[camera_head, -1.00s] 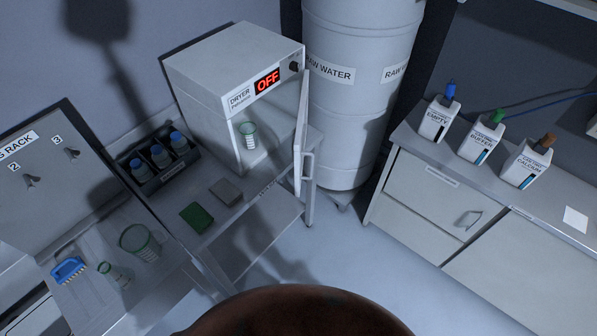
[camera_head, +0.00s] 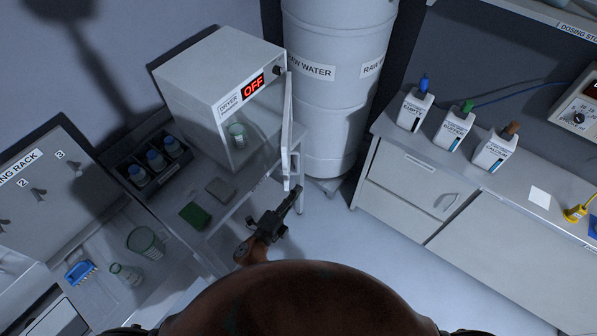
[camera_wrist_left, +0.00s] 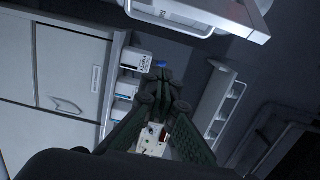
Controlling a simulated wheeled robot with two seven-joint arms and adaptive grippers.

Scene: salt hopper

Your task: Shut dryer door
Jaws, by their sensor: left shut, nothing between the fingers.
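The white dryer (camera_head: 195,85) stands at the back left of the head view, its display reading OFF. Its door (camera_head: 288,125) is swung open, seen nearly edge-on at the right of the opening, with a handle (camera_head: 295,163) low on its outer side. A green-marked beaker (camera_head: 238,134) stands inside. My left gripper (camera_head: 297,191) is shut and empty, just below the door's lower end; I cannot tell whether it touches. In the left wrist view its fingers (camera_wrist_left: 158,75) meet, and a pale panel edge with a bar crosses the top. My right gripper is not in view.
A raw water tank (camera_head: 335,100) stands right of the dryer. A grey sponge (camera_head: 220,189) and a green pad (camera_head: 195,215) lie before the dryer. A cabinet with bottles (camera_head: 415,107) is at right. Open floor (camera_head: 345,235) lies between.

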